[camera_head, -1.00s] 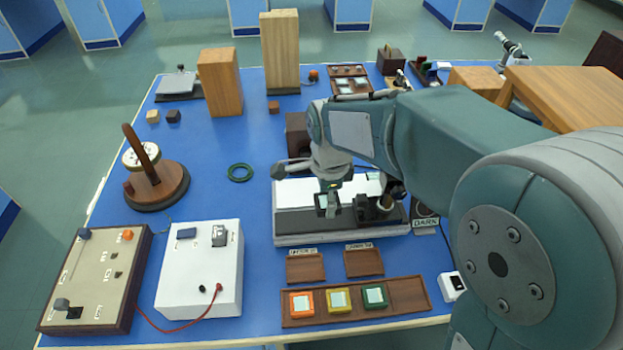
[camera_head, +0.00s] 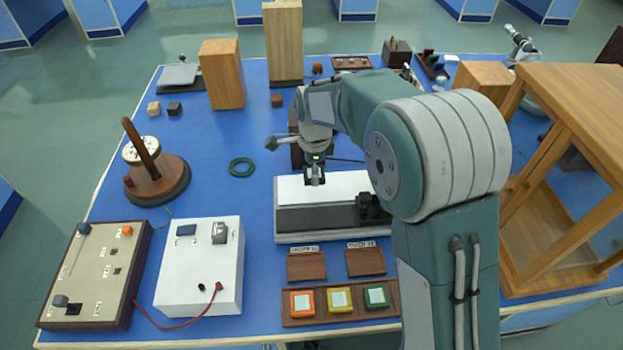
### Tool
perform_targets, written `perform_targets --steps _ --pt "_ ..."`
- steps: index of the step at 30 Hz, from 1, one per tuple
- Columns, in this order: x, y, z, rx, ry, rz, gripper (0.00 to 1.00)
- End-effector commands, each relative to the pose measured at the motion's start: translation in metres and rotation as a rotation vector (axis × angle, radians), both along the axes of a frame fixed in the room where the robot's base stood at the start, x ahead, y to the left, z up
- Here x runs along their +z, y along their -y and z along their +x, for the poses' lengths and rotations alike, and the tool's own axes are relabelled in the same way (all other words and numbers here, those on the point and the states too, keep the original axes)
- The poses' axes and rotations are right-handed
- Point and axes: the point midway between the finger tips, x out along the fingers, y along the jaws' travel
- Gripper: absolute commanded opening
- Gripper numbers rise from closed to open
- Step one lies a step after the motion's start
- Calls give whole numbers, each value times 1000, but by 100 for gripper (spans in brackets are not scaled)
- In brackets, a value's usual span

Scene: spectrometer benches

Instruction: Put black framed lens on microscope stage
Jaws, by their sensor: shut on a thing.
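My gripper (camera_head: 315,180) points down above the white-topped instrument base (camera_head: 345,187) in the middle of the bench. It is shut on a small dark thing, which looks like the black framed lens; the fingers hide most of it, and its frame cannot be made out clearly. I cannot tell for sure which instrument is the microscope. A small white instrument with a tilted tube (camera_head: 520,43) stands at the far right and may be it; its stage is too small to make out.
Orange (camera_head: 302,302), yellow (camera_head: 339,299) and green (camera_head: 376,296) framed pieces sit in a front rack. Tall wooden blocks (camera_head: 221,75) stand at the back left. A wooden open-framed cabinet (camera_head: 590,110) stands at the right.

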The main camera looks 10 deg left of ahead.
Motion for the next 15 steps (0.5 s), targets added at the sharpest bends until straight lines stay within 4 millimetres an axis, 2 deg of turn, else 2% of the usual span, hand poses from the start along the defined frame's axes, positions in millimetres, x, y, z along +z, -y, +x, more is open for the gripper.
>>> perform_targets --steps 1,5,11,15 --pt "-9 -3 7 0 -1 0 24" --pt "-22 -7 18 0 1 0 24" --pt "-35 -9 27 0 1 1 24" --pt "-57 -9 25 0 -2 -1 24"
